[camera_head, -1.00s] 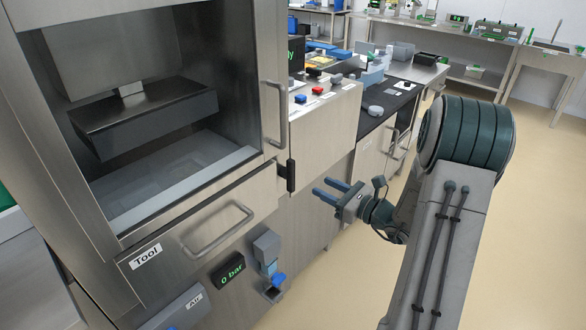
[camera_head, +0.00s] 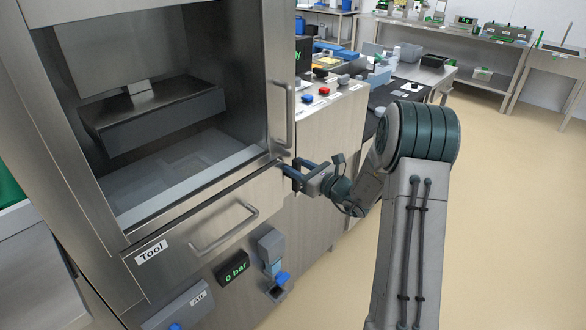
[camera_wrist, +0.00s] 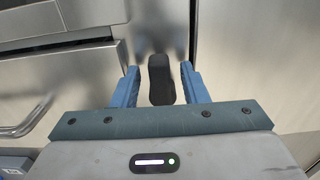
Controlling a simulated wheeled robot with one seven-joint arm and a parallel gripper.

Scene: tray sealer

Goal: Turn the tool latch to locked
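The tool latch (camera_wrist: 160,80) is a small black lever on the steel front. In the wrist view it points toward my gripper and lies between the two blue fingers, with a narrow gap on each side. My gripper (camera_head: 286,172) is open around it at the right end of the drawer labelled Tool (camera_head: 185,240). It also shows in the wrist view (camera_wrist: 160,90). In the head view my gripper mostly hides the latch. The Tool drawer looks closed.
A vertical door handle (camera_head: 281,115) stands just above my gripper. The drawer handle (camera_head: 224,228) is to its left. A 0 bar display (camera_head: 233,272) and a blue-levered grey unit (camera_head: 274,268) sit below. Open floor lies to the right.

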